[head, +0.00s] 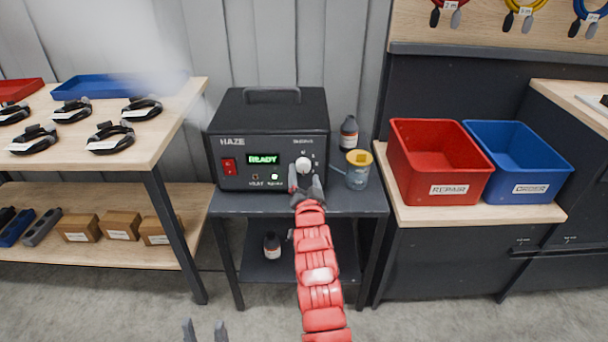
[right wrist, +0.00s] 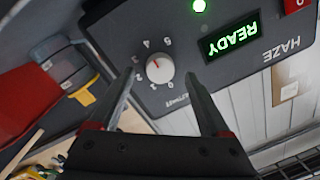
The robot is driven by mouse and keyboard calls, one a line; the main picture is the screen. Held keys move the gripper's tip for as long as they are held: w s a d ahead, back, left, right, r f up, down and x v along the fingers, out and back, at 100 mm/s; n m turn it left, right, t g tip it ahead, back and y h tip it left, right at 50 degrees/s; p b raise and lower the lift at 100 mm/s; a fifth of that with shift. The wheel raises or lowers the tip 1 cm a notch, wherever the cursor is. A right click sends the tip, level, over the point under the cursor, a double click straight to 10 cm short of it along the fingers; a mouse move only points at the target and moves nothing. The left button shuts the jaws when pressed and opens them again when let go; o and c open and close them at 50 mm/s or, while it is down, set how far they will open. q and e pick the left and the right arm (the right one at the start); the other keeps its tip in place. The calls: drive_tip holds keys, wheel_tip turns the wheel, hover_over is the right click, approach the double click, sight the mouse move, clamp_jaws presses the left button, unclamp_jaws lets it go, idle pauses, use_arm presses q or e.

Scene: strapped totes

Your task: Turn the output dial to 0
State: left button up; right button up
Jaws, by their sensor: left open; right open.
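The output dial (head: 303,164) is a round white knob on the right of the front panel of a black haze machine (head: 270,113). My right gripper (head: 305,183) is open just below and in front of the dial. In the right wrist view its fingers (right wrist: 160,84) stand on either side of the dial, apparently apart from it. My left gripper (head: 205,329) is open and empty at the bottom edge.
A green READY display (head: 263,159) and red switch (head: 229,166) sit left of the dial. A cup (head: 357,170) and dark bottle (head: 348,134) stand close on the right. Red (head: 452,188) and blue (head: 530,188) bins are further right. White haze hangs upper left.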

sight(303, 166)
drive_tip(key=shift+w+a+r+b, duration=0.1)
drive_tip(key=shift+w+b, duration=0.25)
drive_tip(key=shift+w, duration=1)
clamp_jaws()
